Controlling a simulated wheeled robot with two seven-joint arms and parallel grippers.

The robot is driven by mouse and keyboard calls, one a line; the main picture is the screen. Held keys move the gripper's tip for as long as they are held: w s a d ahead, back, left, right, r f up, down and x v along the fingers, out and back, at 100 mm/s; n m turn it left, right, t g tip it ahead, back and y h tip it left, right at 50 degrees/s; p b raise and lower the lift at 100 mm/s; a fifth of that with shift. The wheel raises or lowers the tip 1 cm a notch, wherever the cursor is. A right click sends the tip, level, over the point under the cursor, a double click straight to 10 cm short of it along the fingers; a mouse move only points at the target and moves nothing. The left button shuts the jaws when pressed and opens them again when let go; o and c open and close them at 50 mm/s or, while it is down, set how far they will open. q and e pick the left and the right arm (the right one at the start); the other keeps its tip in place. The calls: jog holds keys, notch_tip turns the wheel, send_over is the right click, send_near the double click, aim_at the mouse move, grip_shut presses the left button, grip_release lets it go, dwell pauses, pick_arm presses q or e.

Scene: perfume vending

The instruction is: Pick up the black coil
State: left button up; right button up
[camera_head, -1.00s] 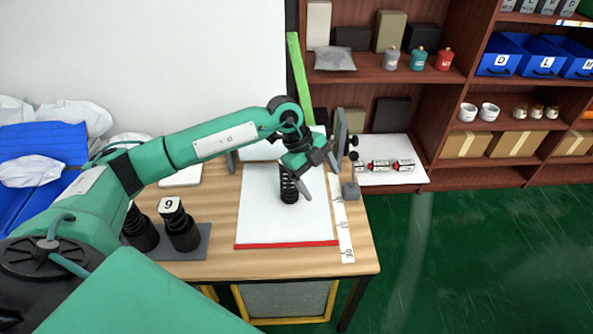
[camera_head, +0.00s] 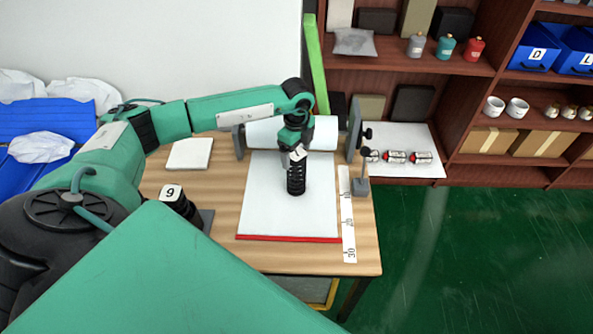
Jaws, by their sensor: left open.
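The black coil (camera_head: 296,183) stands upright on the white paper sheet (camera_head: 265,200) on the wooden table. My left gripper (camera_head: 298,158) points down directly above the coil, at its top end, and hides that end. The gripper is open; whether its fingers touch the coil or reach around it I cannot tell. My right gripper is not in view.
A paper roll (camera_head: 265,133) lies behind the coil between upright holders. A black cylinder labelled 9 (camera_head: 178,203) stands at left. The front of the sheet is clear.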

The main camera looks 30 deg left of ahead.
aim_at(296, 172)
pick_arm(q)
notch_tip(296, 172, down, 2)
jog(key=shift+s+a+f+p, duration=0.1)
jog(key=shift+p, duration=0.55)
notch_tip(296, 172, down, 2)
jog(key=shift+f, duration=0.4)
jog(key=c, duration=1.2)
jog(key=shift+c, duration=0.2)
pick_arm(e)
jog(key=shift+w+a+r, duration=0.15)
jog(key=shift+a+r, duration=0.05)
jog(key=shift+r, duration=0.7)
